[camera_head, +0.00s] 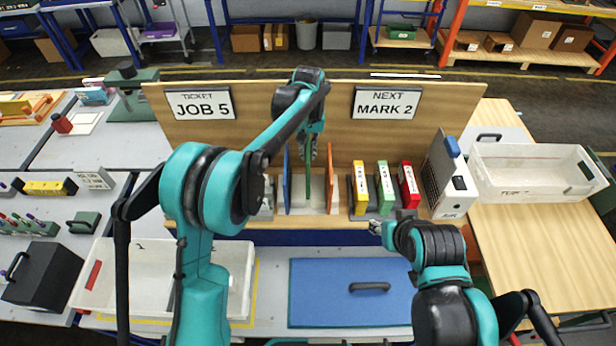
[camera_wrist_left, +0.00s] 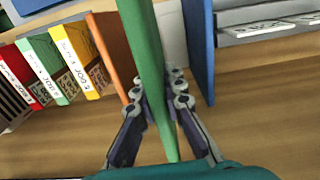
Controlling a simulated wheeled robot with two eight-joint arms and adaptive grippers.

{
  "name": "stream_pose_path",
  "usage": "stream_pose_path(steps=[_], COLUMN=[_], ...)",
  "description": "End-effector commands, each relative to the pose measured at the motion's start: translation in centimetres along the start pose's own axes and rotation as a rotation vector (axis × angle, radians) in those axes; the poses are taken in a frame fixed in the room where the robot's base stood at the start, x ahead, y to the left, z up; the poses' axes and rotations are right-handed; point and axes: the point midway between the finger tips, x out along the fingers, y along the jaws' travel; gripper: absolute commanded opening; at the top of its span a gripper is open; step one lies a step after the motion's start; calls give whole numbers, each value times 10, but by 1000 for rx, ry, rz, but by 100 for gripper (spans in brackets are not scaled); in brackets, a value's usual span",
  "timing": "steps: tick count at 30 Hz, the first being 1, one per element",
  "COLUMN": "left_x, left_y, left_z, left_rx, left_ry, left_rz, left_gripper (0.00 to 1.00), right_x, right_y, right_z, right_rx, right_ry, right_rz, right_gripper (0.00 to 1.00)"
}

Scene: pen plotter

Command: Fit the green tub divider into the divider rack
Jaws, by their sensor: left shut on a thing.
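The green tub divider (camera_head: 307,184) is an upright thin panel between a blue divider (camera_head: 287,180) and an orange divider (camera_head: 329,190) at the pale divider rack (camera_head: 297,207). My left gripper (camera_head: 308,157) is above it, its fingers shut on it. In the left wrist view the two fingers (camera_wrist_left: 165,112) pinch the green divider (camera_wrist_left: 146,60) from both sides. The blue divider (camera_wrist_left: 198,45) and orange divider (camera_wrist_left: 113,50) flank it, apart from it. Whether its lower edge sits in a slot is unclear. My right gripper (camera_head: 377,227) is in front of the binders, its fingers too small to read.
Yellow, green and red binders (camera_head: 385,188) stand right of the rack, beside a grey perforated file holder (camera_head: 441,178). A wooden back panel (camera_head: 300,110) with signs rises behind. A blue mat (camera_head: 335,305) with a dark handle lies in front. White bins stand at both sides.

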Motion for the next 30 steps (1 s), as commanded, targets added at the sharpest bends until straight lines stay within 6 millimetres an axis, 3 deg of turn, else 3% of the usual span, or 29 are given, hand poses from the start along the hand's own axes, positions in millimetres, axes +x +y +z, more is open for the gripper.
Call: stream_pose_path(steps=[9,21,30], left_x=[52,97,101], left_y=[0,0,0], left_z=[0,-1,0], left_rx=[0,0,0], left_ry=[0,0,0], left_rz=[0,0,0], left_gripper=[0,0,0], right_x=[1,1,2], right_y=[0,0,0], right_z=[0,0,1], right_rx=[0,0,0], right_ry=[0,0,0], right_rz=[0,0,0], right_gripper=[40,40,40])
